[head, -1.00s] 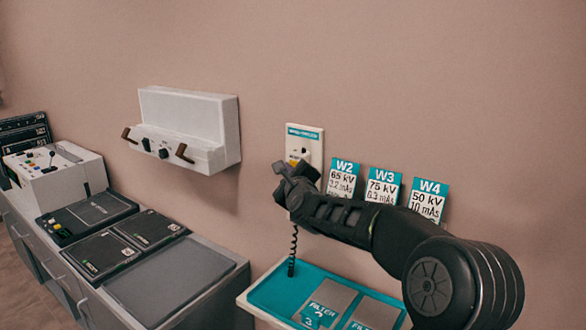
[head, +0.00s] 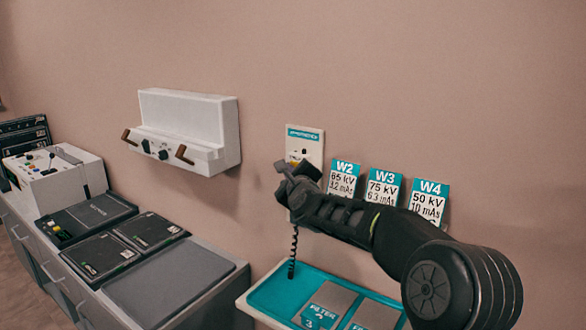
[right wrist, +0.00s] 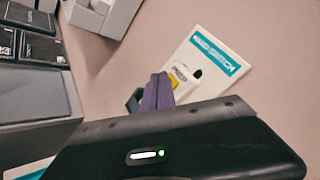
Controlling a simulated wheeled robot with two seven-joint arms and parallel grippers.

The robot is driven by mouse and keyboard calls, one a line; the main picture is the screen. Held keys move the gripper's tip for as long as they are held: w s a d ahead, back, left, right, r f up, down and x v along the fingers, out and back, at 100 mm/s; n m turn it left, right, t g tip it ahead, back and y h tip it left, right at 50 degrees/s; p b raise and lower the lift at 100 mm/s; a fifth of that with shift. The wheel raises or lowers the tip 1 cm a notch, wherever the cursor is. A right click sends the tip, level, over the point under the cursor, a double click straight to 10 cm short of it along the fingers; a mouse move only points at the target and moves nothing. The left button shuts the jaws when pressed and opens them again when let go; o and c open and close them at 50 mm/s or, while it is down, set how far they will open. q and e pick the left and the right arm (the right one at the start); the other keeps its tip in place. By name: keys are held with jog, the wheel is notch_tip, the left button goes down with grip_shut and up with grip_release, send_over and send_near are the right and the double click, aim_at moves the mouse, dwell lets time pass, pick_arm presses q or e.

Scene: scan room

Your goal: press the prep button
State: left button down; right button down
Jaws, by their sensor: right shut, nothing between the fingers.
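A white wall plate (head: 318,150) with a teal label strip is on the wall; it also shows in the right wrist view (right wrist: 222,50). A small white-and-yellow part (right wrist: 184,76) and a dark part (right wrist: 197,75) are on the plate. The label is too blurred to read surely, and I cannot tell which part is the prep button. My right gripper (head: 281,168) is shut and empty, in front of the plate's lower left. In the right wrist view its purple fingers (right wrist: 158,92) are beside the white-and-yellow part; contact is unclear. My left gripper is out of view.
A coiled cord (head: 294,245) hangs below my right gripper. A teal tray (head: 270,293) with grey plates lies below. W2, W3 and W4 cards (head: 384,187) are on the wall behind my arm. A white wall box (head: 187,120) and a counter with panels (head: 165,280) are left.

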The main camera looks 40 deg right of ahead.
jog(key=shift+d, duration=0.2)
dwell(0.4)
jog(key=shift+s+a, duration=0.2)
jog(key=shift+a, duration=0.65)
jog(key=shift+s+a, duration=0.25)
jog(key=shift+a, duration=0.55)
jog(key=shift+s+a, duration=0.25)
jog(key=shift+a, duration=0.55)
jog(key=shift+s+a, duration=0.25)
jog(key=shift+a, duration=0.55)
